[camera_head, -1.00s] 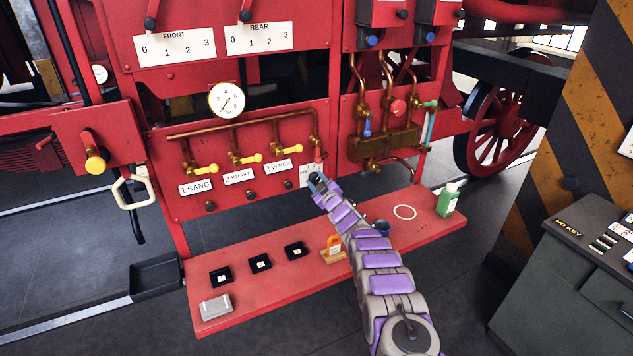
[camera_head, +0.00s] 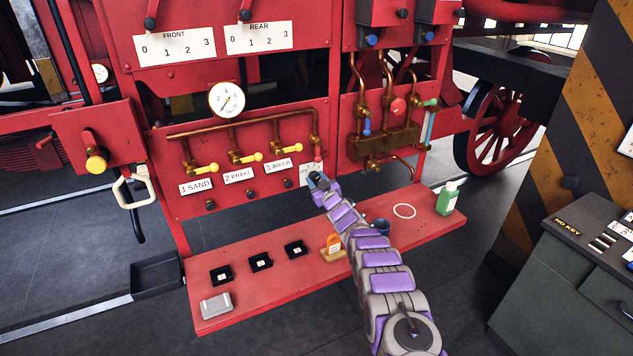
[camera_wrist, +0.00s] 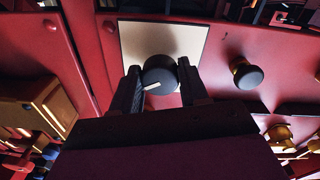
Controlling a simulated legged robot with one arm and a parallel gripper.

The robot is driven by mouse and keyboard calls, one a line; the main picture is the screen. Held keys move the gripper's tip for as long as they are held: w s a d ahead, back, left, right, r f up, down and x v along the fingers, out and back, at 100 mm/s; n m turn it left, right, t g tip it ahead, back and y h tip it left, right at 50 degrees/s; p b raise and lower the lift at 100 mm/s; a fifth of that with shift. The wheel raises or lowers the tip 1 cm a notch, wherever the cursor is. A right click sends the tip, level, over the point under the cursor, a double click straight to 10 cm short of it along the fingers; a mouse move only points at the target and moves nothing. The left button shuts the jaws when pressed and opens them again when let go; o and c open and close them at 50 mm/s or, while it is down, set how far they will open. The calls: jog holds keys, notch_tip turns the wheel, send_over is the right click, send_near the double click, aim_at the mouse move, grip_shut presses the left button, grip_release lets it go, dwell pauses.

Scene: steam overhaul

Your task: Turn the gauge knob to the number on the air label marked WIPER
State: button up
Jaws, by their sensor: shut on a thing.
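The gauge knob (camera_wrist: 159,76) is round and black with a white pointer mark, which points left and slightly down in the wrist view. It sits on a pale plate (camera_wrist: 140,36), whose edge also shows in the head view (camera_head: 305,172). My gripper (camera_wrist: 163,80) has one finger on each side of the knob and is shut on it. In the head view my gripper (camera_head: 317,180) covers the knob and most of the plate's markings. The label reading "3 WIPER" (camera_head: 278,166) is left of the plate. "2 BRAKE" (camera_head: 238,176) and "1 SAND" (camera_head: 196,186) are further left.
A round gauge (camera_head: 227,100) is above the brass pipe and yellow-handled valves (camera_head: 251,157). A dark knob (camera_wrist: 247,74) is beside the plate. Below, a red shelf (camera_head: 300,285) holds small black trays, a grey box and a green bottle (camera_head: 447,198). Copper pipes (camera_head: 385,140) are at right.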

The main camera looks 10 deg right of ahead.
jog(key=shift+f, duration=0.35)
jog(key=o, duration=0.9)
jog(key=shift+o, duration=0.7)
jog(key=shift+r, duration=0.25)
jog(key=shift+s+r, duration=0.1)
jog(key=shift+s, duration=0.25)
jog(key=p+v, duration=0.1)
jog(key=v, duration=1.5)
jog(key=shift+s+d+f, duration=0.15)
jog(key=shift+s+f, duration=0.05)
jog(key=shift+s, duration=0.1)
